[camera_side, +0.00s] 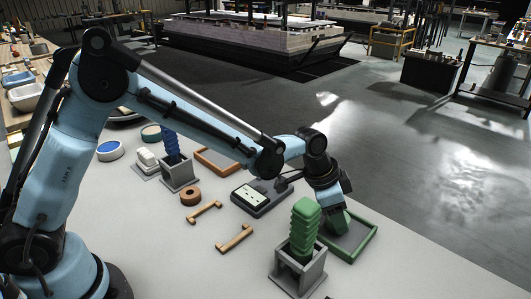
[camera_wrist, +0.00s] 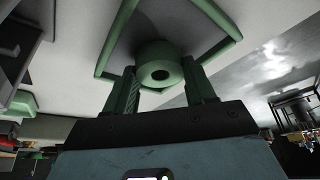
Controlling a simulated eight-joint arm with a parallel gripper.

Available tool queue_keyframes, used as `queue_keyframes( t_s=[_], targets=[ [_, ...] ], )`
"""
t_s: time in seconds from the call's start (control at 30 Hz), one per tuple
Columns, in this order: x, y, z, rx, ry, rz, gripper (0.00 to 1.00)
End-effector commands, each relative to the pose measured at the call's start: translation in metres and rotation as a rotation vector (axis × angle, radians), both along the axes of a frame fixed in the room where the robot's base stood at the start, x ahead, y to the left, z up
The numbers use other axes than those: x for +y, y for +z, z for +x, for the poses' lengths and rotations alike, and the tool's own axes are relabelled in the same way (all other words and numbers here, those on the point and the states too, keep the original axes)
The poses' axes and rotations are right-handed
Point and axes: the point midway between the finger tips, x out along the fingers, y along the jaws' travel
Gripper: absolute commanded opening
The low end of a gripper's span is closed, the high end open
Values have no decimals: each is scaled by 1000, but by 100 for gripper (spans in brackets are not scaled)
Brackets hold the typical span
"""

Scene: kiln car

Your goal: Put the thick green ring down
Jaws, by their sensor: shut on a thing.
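The thick green ring (camera_wrist: 160,65) is between the two fingers of my gripper (camera_wrist: 162,84) in the wrist view, its dark hole facing the camera. My gripper (camera_side: 334,207) is shut on it. In the side view the ring (camera_side: 340,222) shows partly, just under the gripper and over the grey floor of a green-rimmed tray (camera_side: 365,246). The tray rim (camera_wrist: 121,26) also shows around the ring in the wrist view. I cannot tell whether the ring touches the tray floor.
A green ribbed post (camera_side: 304,225) stands in a grey holder (camera_side: 297,274) close to the left of my gripper. A dark device with a pale panel (camera_side: 250,196), wooden handles (camera_side: 235,238), a brown ring (camera_side: 190,196) and a blue ribbed post (camera_side: 171,142) stand farther left.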

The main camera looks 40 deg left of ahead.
Motion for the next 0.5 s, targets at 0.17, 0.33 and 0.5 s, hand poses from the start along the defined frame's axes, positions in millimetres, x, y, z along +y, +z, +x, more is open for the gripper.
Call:
queue_keyframes(
  t_s=[0.17,0.33,0.5],
  targets=[
    [0,-3,0,0,0,0,18],
    [0,-4,0,0,0,0,18],
    [0,-6,0,0,0,0,67]
  ],
)
